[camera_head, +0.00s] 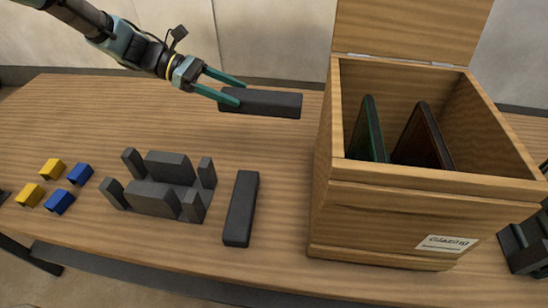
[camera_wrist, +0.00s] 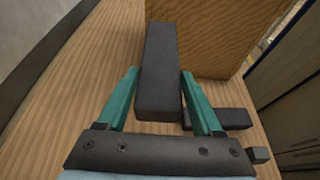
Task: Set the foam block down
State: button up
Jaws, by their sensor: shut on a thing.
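A long dark grey foam block (camera_head: 268,103) is held in my gripper (camera_head: 241,94) above the back part of the table, just left of the wooden box. My gripper's teal fingers are shut on one end of the block, and the rest sticks out toward the box. In the wrist view the held block (camera_wrist: 158,65) lies between the fingertips (camera_wrist: 160,73), pointing away from me.
The open wooden box (camera_head: 370,230) with a "Glazing" label holds two dark panels (camera_head: 425,138), tilted. A grey slotted fixture (camera_head: 160,190) stands left of the lying block. Yellow and blue small blocks (camera_head: 60,202) sit at the left. The table (camera_head: 100,110) is clear at the back left.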

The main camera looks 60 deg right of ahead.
jog(key=b, duration=0.7)
send_over(238, 156)
notch_tip(238, 156, down, 7)
jog(key=f+p, duration=0.1)
jog(key=f, duration=0.2)
jog(key=f+p, duration=0.1)
jog(key=f, duration=0.3)
jog(key=f+p, duration=0.1)
jog(key=f, duration=0.2)
jog(key=shift+s+d+f, duration=0.1)
jog(key=shift+s+f, duration=0.05)
jog(key=shift+s, duration=0.1)
jog(key=shift+f, duration=0.1)
jog(key=o, duration=1.3)
jog(key=shift+w+r, duration=0.2)
jog(key=shift+w, duration=0.1)
jog(key=b+v, duration=0.3)
jog(key=v, duration=0.8)
jog(key=shift+w+r, duration=0.15)
